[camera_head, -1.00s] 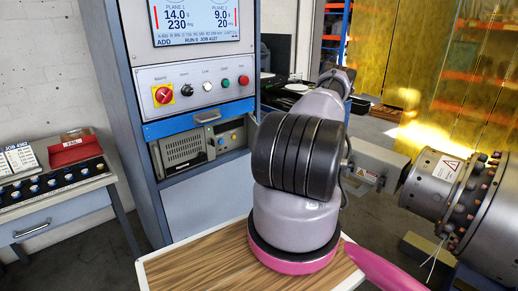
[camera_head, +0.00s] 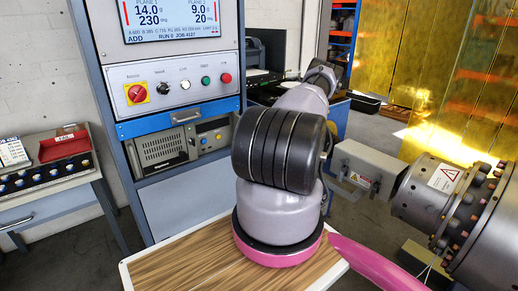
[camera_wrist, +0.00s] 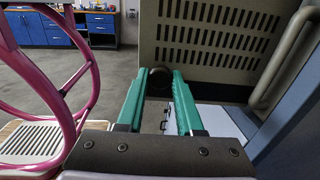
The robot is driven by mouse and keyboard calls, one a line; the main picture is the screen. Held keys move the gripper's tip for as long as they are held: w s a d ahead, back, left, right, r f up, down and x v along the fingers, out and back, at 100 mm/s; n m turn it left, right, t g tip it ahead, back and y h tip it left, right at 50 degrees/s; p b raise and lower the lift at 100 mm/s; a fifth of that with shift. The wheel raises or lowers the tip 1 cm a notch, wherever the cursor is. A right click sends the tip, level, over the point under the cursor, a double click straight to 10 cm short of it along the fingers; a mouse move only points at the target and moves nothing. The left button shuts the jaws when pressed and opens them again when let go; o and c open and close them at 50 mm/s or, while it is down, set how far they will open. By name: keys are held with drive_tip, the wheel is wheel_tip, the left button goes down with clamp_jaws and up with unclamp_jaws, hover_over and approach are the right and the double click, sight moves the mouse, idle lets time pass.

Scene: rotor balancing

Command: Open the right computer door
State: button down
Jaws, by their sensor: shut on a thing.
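In the wrist view, my gripper (camera_wrist: 160,82) has two green fingers, shut on a dark round knob (camera_wrist: 160,76) at their tips. The knob is in front of a beige vented panel (camera_wrist: 215,40); whether it is fixed to that panel I cannot tell. In the head view, the computer (camera_head: 163,148) is a grey unit with a vented left part and a right part with a display and buttons (camera_head: 210,135). It sits in the blue-grey console. My arm hides my gripper in this view.
A console panel (camera_head: 172,88) with a red knob and buttons is above the computer. A wood-topped table (camera_head: 185,270) is in front. A pink ring (camera_wrist: 85,85) is close left of my gripper, and a curved bar handle (camera_wrist: 285,60) is at right. A large grey machine (camera_head: 440,195) stands at right.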

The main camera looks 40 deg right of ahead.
drive_tip(key=c, duration=0.6)
unclamp_jaws()
drive_tip(key=d, duration=0.7)
drive_tip(key=s+d, duration=0.1)
drive_tip(key=d, duration=0.2)
drive_tip(key=shift+d, duration=0.4)
drive_tip(key=shift+s, duration=0.1)
